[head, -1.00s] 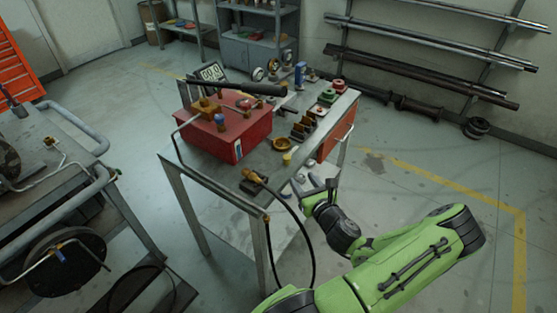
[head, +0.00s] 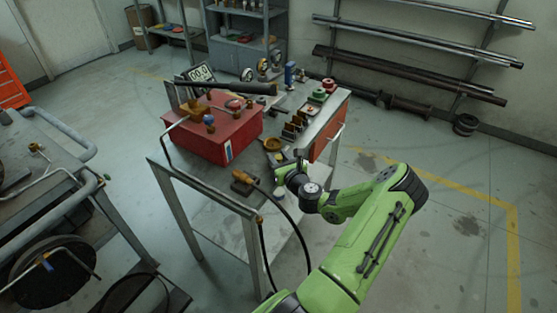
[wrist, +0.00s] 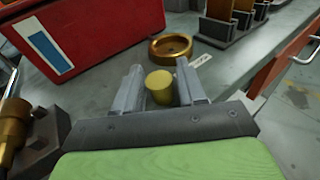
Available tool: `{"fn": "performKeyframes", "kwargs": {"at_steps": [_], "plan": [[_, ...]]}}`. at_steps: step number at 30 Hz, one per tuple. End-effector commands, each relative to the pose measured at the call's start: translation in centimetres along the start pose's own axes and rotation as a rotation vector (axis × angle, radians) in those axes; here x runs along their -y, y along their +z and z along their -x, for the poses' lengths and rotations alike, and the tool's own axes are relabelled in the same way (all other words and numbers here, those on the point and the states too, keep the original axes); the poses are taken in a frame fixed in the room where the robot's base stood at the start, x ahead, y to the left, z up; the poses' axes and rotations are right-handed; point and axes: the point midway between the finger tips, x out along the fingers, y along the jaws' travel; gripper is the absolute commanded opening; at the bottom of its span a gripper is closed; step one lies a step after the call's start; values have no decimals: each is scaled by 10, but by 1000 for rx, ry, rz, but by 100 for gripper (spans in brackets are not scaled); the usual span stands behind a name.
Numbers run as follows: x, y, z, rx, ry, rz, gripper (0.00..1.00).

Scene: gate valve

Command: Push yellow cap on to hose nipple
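The yellow cap (wrist: 160,87) stands on the grey bench top between my gripper's two fingers in the wrist view. My gripper (wrist: 159,85) is open, with a small gap showing on either side of the cap. In the head view my gripper (head: 286,162) is low over the bench's front right part and largely hides the cap. The hose nipple appears to be the brass end of the black hose (head: 242,177), in a dark holder on the front edge. Brass fitting (wrist: 12,128) and holder also show at the left of the wrist view, beside my gripper.
A red box (head: 210,130) with valve parts stands left of my gripper. A brass ring dish (wrist: 171,48) lies just beyond the cap, with a small white tag beside it. A rack of brown blocks (head: 294,126) is behind. The hose loops down off the bench's front.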

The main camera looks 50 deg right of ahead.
Motion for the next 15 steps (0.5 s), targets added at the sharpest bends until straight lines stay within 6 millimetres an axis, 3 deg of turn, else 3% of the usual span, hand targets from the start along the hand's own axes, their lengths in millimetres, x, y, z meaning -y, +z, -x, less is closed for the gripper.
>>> {"fn": "performKeyframes", "kwargs": {"at_steps": [1,7,15], "plan": [[0,0,0,0,0,0,32],[0,0,0,0,0,0,1],[0,2,1,0,0,1,0]]}}
